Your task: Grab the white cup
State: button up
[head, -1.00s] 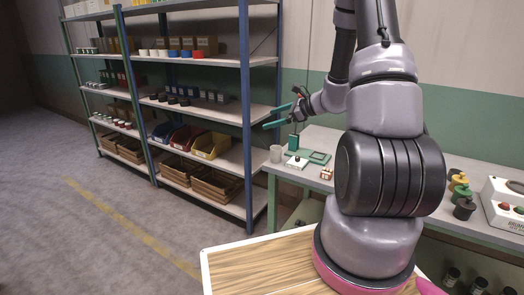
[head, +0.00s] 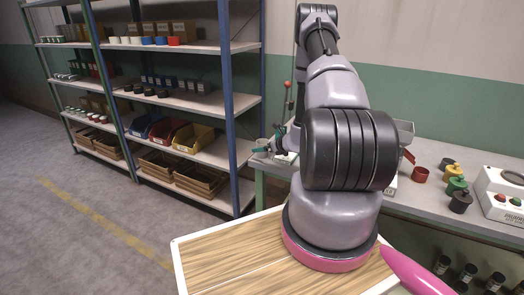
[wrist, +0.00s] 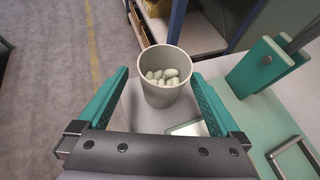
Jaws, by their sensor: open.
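The white cup (wrist: 165,74) stands upright on the bench corner in the wrist view, with several pale oval pieces inside. A small part of the cup (head: 262,143) shows in the head view beside my gripper. My gripper (wrist: 160,78) is open, with one teal finger to the left of the cup and one to the right. The cup's body lies between the fingertips, with its rim toward the far side. I cannot tell whether either finger touches it. In the head view my gripper (head: 268,145) is low at the bench's left end, partly hidden by my arm.
A green fixture (wrist: 262,64) with an upright block stands right of the cup. A metal-edged frame (wrist: 293,158) lies nearer. A blue-posted shelf rack (head: 225,90) stands behind and left. Red, yellow and green knobbed pieces (head: 456,185) sit farther right on the bench.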

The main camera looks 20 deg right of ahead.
jog(key=x, duration=0.5)
jog(key=shift+w+d+f, duration=0.1)
jog(key=shift+d+f, duration=0.05)
jog(key=shift+f, duration=0.05)
jog(key=c, duration=1.4)
